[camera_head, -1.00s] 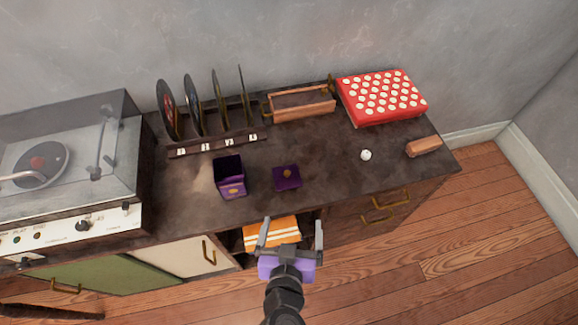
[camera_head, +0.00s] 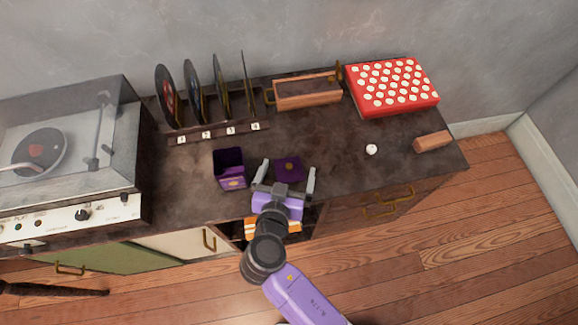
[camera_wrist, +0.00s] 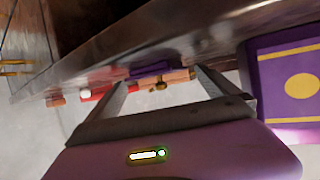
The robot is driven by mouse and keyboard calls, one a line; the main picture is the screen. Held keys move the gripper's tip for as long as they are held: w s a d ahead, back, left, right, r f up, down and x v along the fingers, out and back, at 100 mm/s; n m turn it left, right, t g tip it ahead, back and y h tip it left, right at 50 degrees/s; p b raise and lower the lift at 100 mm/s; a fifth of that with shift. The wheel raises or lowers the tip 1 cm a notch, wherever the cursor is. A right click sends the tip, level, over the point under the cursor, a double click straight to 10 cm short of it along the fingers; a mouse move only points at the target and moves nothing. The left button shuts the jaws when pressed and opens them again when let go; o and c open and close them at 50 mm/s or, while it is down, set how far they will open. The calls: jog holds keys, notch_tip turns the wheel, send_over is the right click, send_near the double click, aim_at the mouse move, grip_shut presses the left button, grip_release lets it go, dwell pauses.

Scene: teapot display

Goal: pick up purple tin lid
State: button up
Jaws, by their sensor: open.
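The purple tin lid (camera_head: 290,167) lies flat on the dark cabinet top, with a small gold knob at its middle. In the wrist view the lid (camera_wrist: 150,70) shows nearly edge-on. The open purple tin (camera_head: 229,168) stands upright to its left; its side with a yellow emblem fills the right of the wrist view (camera_wrist: 290,88). My gripper (camera_head: 287,173) is open and empty at the cabinet's front edge, its fingers pointing towards the lid, one on either side of it in the head view. I cannot tell whether they touch it.
A record rack (camera_head: 215,132) stands behind the tin, with a record player (camera_head: 60,170) at the left. A wooden box (camera_head: 307,95), a red dotted box (camera_head: 392,88), a white ball (camera_head: 371,149) and a brown block (camera_head: 433,141) are behind and right. The top right of the lid is clear.

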jog(key=shift+w+f, duration=0.1)
jog(key=shift+w, duration=0.1)
jog(key=c, duration=1.6)
jog(key=shift+o, duration=0.2)
